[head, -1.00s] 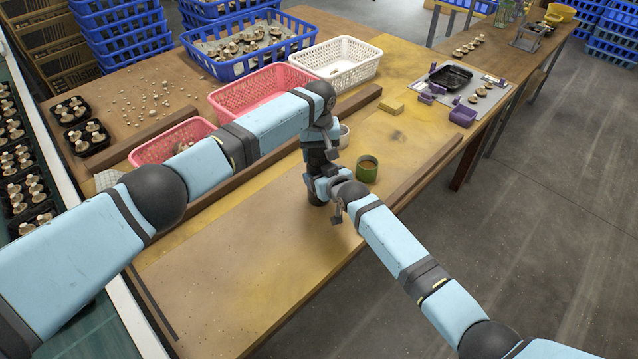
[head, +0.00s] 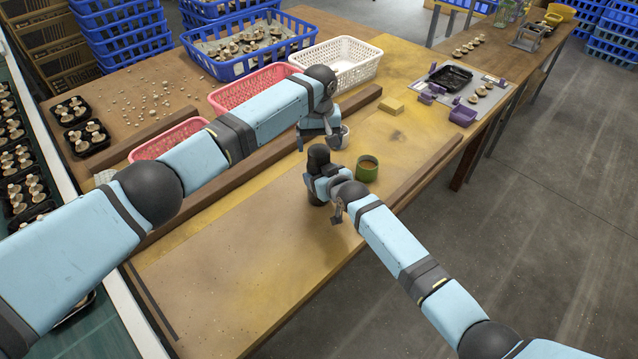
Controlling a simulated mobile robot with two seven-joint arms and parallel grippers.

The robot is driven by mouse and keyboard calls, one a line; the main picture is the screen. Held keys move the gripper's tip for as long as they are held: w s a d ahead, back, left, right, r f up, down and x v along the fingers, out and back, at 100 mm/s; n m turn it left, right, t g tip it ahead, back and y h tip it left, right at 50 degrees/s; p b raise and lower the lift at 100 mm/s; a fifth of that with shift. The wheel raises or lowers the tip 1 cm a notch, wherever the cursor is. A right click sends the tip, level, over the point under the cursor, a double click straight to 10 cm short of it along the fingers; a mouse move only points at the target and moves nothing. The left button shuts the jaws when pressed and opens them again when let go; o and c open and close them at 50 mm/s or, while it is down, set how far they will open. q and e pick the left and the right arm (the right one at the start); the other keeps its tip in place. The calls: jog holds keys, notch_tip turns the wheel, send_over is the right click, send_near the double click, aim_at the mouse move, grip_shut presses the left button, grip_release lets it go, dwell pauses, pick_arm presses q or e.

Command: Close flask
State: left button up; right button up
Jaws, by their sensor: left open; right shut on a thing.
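The dark flask (head: 318,157) stands upright on the near table. A dark top shows on it, and its lower part shows below my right gripper; its middle is largely hidden. My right gripper (head: 322,186) is shut on the flask from the right. My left gripper (head: 319,140) is open, just above and behind the flask's top in the head view, apart from it as far as I can tell. I cannot make out how tightly the top sits.
A green cup (head: 367,169) stands right of the flask, and a white cup (head: 345,136) is behind it, partly hidden by my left gripper. Pink baskets (head: 222,97) and a wooden rail (head: 362,97) lie behind. The table's front left is clear.

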pick_arm(q)
jog(key=shift+r, duration=0.45)
jog(key=shift+c, duration=0.4)
jog(key=shift+r, duration=0.2)
notch_tip(320, 180, up, 2)
jog(key=shift+d+r+n, duration=0.1)
jog(key=shift+n, duration=1)
jog(key=shift+r+n, duration=0.45)
jog(key=shift+n, duration=0.15)
